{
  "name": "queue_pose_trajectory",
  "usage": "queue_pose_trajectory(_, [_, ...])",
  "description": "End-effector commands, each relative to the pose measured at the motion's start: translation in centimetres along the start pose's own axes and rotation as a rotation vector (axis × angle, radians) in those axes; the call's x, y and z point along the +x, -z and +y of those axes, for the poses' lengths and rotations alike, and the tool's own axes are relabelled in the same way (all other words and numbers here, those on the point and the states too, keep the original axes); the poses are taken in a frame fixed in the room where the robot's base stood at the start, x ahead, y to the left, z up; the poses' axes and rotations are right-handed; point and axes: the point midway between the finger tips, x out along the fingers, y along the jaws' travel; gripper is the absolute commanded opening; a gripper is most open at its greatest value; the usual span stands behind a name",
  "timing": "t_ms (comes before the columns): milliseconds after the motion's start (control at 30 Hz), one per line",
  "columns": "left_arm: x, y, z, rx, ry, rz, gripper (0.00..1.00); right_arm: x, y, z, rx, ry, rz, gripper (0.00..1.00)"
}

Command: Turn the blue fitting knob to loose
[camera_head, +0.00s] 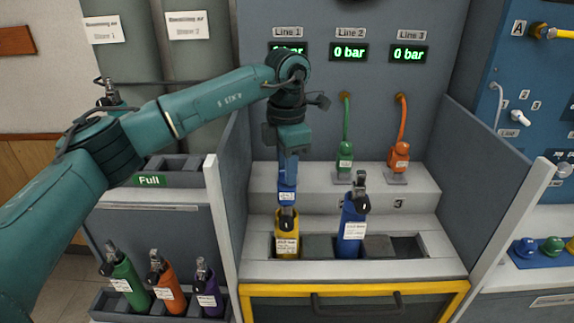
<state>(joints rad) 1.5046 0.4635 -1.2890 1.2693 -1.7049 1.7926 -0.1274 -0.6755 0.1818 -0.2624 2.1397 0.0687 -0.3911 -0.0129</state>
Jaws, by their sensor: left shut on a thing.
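My left gripper (287,172) points down in front of Line 1. It is shut on the blue fitting knob (287,190), whose upper part it hides. The fitting carries a small white label, and I cannot tell whether it is loose or tight. Just below it a yellow bottle (287,247) with a dark valve top stands in the front row of slots. My right gripper does not show.
A blue bottle (352,232) stands in a slot to the right. A green fitting (345,157) and an orange fitting (399,153) hang from hoses under Lines 2 and 3. Grey side panels flank the bay. Several bottles stand lower left in a rack (185,318).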

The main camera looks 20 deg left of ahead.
Motion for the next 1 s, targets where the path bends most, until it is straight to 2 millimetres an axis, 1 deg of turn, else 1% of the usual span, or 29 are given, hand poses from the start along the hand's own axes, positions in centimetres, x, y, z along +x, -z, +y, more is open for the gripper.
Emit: queue_pose_trajectory(1000, [-0.07, 0.03, 0.07, -0.959, 0.000, -0.001, 0.06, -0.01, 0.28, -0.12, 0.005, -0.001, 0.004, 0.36])
